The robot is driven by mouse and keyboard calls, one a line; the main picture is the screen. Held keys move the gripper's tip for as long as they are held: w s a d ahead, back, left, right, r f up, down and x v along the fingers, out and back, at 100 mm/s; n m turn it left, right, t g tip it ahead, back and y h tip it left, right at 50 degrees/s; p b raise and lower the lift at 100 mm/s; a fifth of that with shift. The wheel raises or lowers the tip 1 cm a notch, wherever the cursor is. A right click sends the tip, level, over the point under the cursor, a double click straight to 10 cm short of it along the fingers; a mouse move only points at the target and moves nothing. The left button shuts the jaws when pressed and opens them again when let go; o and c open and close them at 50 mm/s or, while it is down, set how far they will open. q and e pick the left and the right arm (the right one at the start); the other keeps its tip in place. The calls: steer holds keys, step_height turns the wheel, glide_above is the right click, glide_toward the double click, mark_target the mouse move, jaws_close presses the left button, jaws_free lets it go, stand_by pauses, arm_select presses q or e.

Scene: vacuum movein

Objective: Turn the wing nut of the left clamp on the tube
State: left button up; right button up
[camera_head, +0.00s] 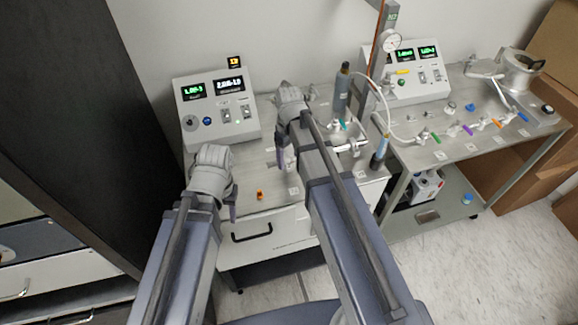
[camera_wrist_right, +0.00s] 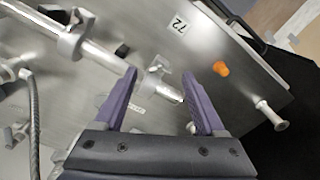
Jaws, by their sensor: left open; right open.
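In the right wrist view a metal tube (camera_wrist_right: 105,55) runs from upper left to between my fingers. One metal clamp (camera_wrist_right: 156,82) sits on it near its end, between my open right fingers (camera_wrist_right: 160,88); I cannot tell whether they touch it. A second clamp (camera_wrist_right: 72,42) sits further up the tube. I cannot make out a wing nut clearly, nor which clamp is the left one. In the head view my right gripper (camera_head: 283,150) is over the middle of the bench, and its arm hides much of the tube. My left gripper (camera_head: 232,205) is open and empty near the bench's front left.
An orange piece (camera_head: 259,195) lies on the steel bench (camera_head: 280,208), also seen in the right wrist view (camera_wrist_right: 221,68). A control box (camera_head: 215,108) stands behind. A dark cylinder (camera_head: 342,88) and a second bench (camera_head: 440,152) with valves are to the right.

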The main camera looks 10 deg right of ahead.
steer(key=shift+f+b, duration=0.45)
steer(key=shift+f, duration=0.45)
jaws_close()
